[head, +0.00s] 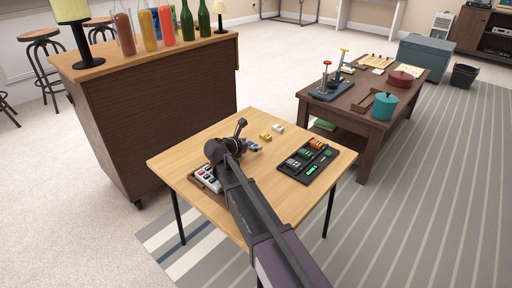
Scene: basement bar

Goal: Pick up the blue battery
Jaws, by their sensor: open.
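A small blue item, which looks like the blue battery (257,148), lies on the light wooden table (222,137). It is too small to make out well. My gripper (247,136) is above the table, just left of and close to the blue item, with its dark fingers apart. I cannot tell whether a finger touches the item. The fingers hold nothing that I can see. My wrist and arm hide part of the table's middle and front.
A yellow item (265,136) and a white item (278,128) lie behind the blue one. A black compartment tray (318,172) with several coloured pieces is at right. A brown tray (194,180) is at left. A bar (150,115) with bottles stands behind left, a dark table (345,118) behind right.

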